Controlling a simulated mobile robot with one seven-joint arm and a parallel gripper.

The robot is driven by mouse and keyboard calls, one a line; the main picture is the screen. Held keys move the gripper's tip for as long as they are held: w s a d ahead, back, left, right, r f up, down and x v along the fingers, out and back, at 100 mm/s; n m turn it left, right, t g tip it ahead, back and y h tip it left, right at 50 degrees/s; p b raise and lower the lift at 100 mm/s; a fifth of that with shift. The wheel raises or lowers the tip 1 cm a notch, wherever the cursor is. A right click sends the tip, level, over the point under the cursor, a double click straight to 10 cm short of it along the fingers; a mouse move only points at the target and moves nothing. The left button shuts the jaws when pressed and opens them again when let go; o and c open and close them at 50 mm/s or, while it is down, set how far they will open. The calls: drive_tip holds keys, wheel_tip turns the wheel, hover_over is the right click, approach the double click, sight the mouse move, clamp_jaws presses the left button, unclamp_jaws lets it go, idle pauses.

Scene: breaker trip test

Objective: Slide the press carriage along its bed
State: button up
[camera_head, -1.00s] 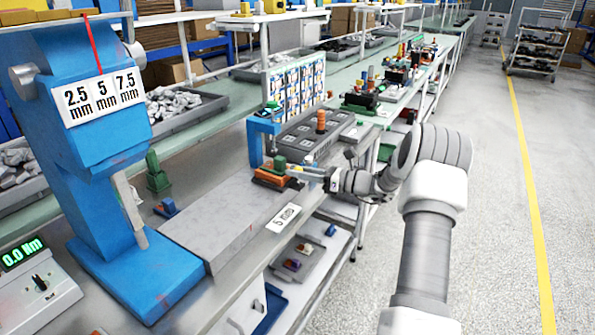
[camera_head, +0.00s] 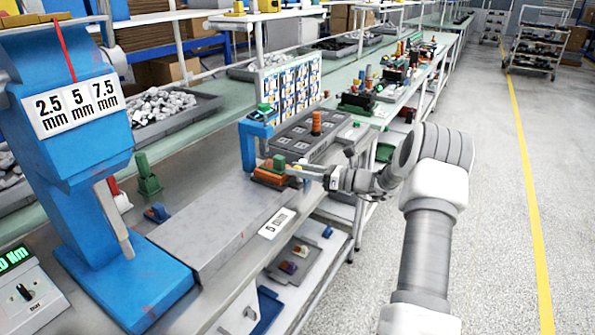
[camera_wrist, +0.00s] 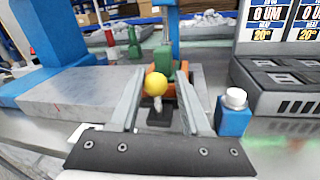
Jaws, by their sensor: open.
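The carriage is an orange block (camera_head: 270,177) with a green block (camera_head: 279,162) on top. It sits at the far end of the long grey bed (camera_head: 215,228), beside a blue frame (camera_head: 249,148). In the wrist view, a yellow ball knob (camera_wrist: 156,85) sticks out from the carriage toward me. My gripper (camera_head: 301,172) is at the carriage's right side. Its jaws are open, with one finger on each side of the knob in the wrist view (camera_wrist: 158,80). I see gaps beside the knob; whether either finger touches it is unclear.
A blue press (camera_head: 75,150) with a millimetre scale stands at the near end of the bed. A grey tray (camera_head: 300,140) with an orange post lies behind the carriage. A blue block with a white cap (camera_wrist: 233,110) is close to my right finger. Floor at right is clear.

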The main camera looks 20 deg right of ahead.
drive_tip(key=shift+o, duration=1.3)
drive_tip(key=p+v, duration=0.1)
drive_tip(key=v, duration=1.6)
drive_tip(key=shift+s+d, duration=0.2)
